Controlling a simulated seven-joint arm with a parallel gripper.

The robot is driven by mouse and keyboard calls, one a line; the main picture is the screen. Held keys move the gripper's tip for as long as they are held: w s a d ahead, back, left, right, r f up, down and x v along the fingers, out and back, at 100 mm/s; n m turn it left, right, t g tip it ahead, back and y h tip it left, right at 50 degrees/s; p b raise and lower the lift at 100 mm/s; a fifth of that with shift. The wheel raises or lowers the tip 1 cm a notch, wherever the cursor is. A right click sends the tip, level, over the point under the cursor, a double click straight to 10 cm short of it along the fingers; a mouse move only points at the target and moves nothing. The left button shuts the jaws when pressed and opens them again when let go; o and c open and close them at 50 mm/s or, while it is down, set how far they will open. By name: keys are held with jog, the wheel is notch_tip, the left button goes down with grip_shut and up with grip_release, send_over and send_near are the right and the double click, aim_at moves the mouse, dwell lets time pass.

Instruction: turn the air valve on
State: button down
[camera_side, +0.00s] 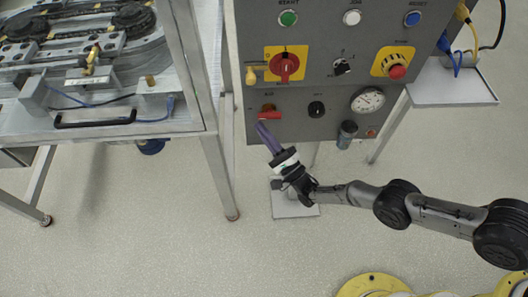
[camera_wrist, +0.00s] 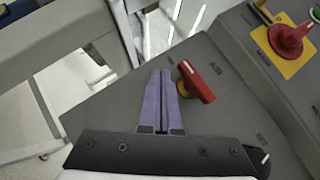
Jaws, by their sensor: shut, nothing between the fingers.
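The air valve (camera_side: 268,114) is a red lever handle on a brass-coloured body, low on the left of the grey control panel. In the side view the handle lies about level, left to right. In the wrist view the red handle (camera_wrist: 197,82) stands just right of my fingertips. My gripper (camera_side: 261,126) has purple fingers; they are shut and empty, with the tips close to the valve's left end. In the wrist view my gripper (camera_wrist: 160,75) points at the panel beside the valve. I cannot tell whether the tips touch the handle.
Above the valve is a red rotary switch (camera_side: 286,67) on a yellow plate. To its right are a black knob (camera_side: 317,109), a pressure gauge (camera_side: 368,100) and a dark cylinder (camera_side: 347,134). A metal-framed track table (camera_side: 110,130) stands at left. The floor below is open.

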jog(key=s+f, duration=0.7)
jog(key=f, duration=0.3)
jog(key=shift+f, duration=0.15)
